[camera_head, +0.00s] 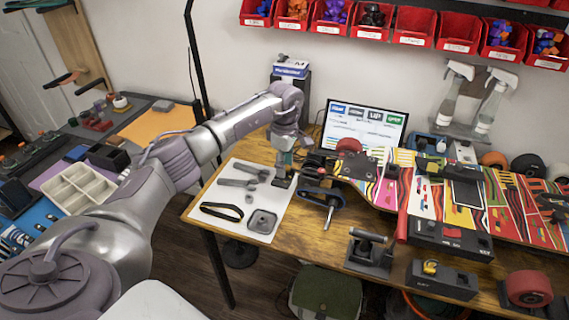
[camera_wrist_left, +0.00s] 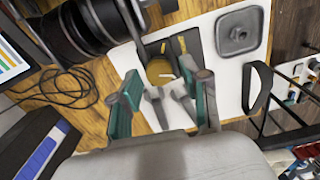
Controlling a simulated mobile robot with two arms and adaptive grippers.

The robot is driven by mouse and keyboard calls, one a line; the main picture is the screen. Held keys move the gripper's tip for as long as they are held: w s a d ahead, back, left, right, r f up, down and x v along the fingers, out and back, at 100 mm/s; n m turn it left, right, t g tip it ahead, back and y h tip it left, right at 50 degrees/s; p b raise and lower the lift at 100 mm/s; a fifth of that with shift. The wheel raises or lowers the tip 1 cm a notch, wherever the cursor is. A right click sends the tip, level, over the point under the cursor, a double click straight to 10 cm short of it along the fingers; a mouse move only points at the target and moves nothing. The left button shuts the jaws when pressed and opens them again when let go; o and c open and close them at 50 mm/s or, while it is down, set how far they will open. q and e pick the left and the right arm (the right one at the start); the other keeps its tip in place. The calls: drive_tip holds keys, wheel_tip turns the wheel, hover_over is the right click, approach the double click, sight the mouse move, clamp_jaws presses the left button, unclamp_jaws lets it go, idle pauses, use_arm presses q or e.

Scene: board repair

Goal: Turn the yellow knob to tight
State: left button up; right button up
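My left gripper (camera_head: 292,155) points down over the table, above the upper right part of the white mat. In the left wrist view its two teal-padded fingers (camera_wrist_left: 163,100) stand wide apart with nothing held between them. Beyond the fingertips is a dark part (camera_wrist_left: 188,45) with a rounded yellow patch (camera_wrist_left: 160,70); I cannot tell whether this is the yellow knob. In the head view a small yellow piece (camera_head: 430,266) sits on a dark block (camera_head: 445,281) at the table's front right, well away from the gripper. My right gripper does not show.
The white mat (camera_head: 218,193) holds grey tools (camera_head: 238,183), a black strap (camera_head: 222,212) and a square dish (camera_head: 262,221). A colourful skateboard deck (camera_head: 385,185) lies to the right. A laptop (camera_head: 365,128) stands behind. A dark clamp-like device (camera_head: 368,250) stands near the front edge.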

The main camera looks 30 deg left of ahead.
use_arm(q)
clamp_jaws()
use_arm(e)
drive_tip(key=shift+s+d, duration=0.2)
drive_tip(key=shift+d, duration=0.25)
use_arm(q)
drive_tip(key=n, duration=0.5)
drive_tip(key=shift+s+r+n+p, duration=0.1)
drive_tip(key=shift+n+p, duration=0.2)
drive_tip(key=shift+p, duration=0.05)
drive_tip(key=n, duration=0.4)
drive_tip(key=shift+p, duration=0.4)
drive_tip(key=shift+n, duration=1.3)
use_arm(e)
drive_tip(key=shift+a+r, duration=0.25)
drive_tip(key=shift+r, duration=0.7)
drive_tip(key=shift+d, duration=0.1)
